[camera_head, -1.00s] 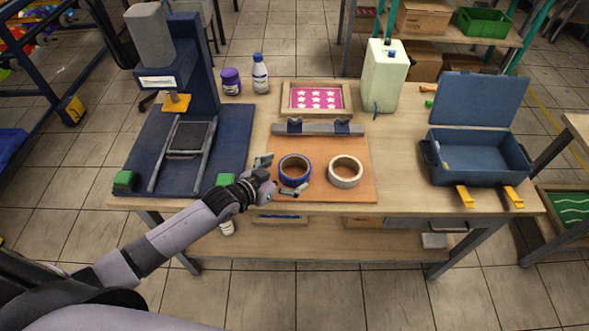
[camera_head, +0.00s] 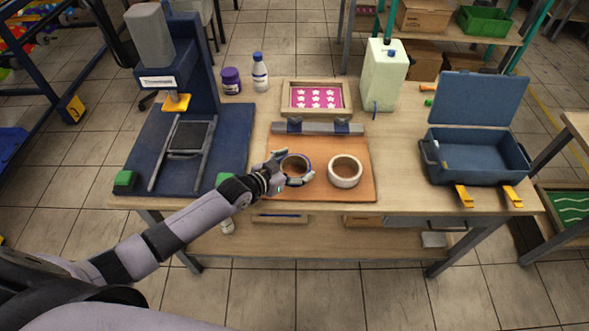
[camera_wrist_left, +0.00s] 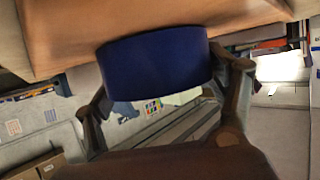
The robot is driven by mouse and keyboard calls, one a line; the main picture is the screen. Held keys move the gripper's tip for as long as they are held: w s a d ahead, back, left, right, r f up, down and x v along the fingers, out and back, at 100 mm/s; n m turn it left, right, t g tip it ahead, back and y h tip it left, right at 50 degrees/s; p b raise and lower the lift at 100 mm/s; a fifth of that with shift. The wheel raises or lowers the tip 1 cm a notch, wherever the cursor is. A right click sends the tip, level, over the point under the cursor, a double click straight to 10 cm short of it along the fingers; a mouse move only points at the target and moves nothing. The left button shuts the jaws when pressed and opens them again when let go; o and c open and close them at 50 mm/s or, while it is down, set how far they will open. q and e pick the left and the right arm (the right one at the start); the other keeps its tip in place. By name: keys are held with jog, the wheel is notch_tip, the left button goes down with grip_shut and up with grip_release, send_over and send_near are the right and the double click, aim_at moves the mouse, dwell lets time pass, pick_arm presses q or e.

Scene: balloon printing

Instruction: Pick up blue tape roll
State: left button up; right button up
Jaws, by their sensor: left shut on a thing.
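The blue tape roll (camera_head: 307,159) lies at the front of the orange-brown board, with its brown inner ring showing in the head view. My left gripper (camera_head: 293,172) reaches in from the left and is shut on the roll, with its fingers at the roll's sides. In the left wrist view the blue outer face of the roll (camera_wrist_left: 155,63) sits between the two fingers of my left gripper (camera_wrist_left: 165,85). I cannot tell whether the roll is clear of the board. My right gripper is not in view.
A white tape roll (camera_head: 345,171) lies just right of the blue one on the board (camera_head: 325,193). A metal bar (camera_head: 317,129) is behind them. A blue press (camera_head: 205,70) stands left, an open blue case (camera_head: 475,180) right.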

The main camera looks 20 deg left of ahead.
pick_arm(q)
jog(key=c, duration=0.5)
jog(key=shift+c, duration=0.5)
jog(key=shift+r, duration=0.1)
